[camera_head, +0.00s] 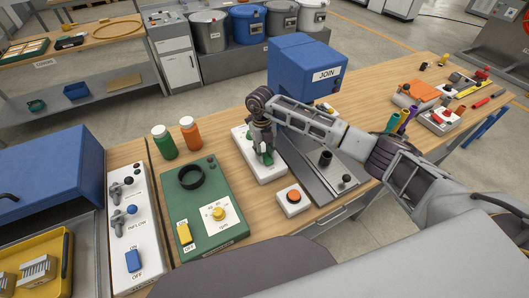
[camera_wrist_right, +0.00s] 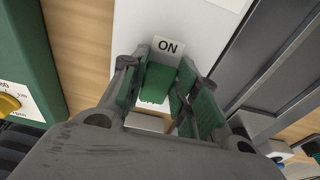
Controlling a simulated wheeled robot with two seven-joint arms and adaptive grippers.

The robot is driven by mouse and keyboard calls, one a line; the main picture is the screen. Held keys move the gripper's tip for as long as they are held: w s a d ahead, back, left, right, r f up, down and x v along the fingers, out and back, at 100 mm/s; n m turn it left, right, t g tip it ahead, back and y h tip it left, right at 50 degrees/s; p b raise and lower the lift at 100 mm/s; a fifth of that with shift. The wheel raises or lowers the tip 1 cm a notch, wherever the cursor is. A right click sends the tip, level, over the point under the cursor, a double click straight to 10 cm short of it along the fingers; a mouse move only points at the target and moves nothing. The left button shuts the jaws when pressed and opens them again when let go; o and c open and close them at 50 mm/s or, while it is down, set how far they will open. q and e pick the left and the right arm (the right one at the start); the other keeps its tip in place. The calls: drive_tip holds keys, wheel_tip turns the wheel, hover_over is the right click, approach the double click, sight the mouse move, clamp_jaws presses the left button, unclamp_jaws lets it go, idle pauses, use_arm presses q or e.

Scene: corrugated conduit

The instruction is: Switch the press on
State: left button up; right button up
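The press is a blue housing (camera_head: 300,78) labelled JOIN on the wooden bench, with a grey bed running toward the front. A white switch panel (camera_head: 270,177) lies beside its bed. My right gripper (camera_head: 264,156) points down over the panel. Its two green-padded fingers stand apart on either side of the green switch; contact is unclear. The gripper partly hides the switch in the head view. My left gripper is not in view.
A white box with an orange button (camera_head: 293,197) sits in front of the panel. A green rpm unit (camera_head: 200,210) and a white INFLOW panel (camera_head: 130,215) stand to the left. Green and orange bottles (camera_head: 190,133) stand behind. Coloured parts lie at the right.

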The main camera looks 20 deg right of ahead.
drive_tip(key=o, duration=0.4)
drive_tip(key=shift+r, duration=0.15)
wheel_tip(320, 180, up, 12)
drive_tip(key=w, duration=0.1)
drive_tip(key=shift+w, duration=0.25)
idle(0.4)
drive_tip(key=shift+a, duration=0.1)
drive_tip(key=shift+c, duration=0.4)
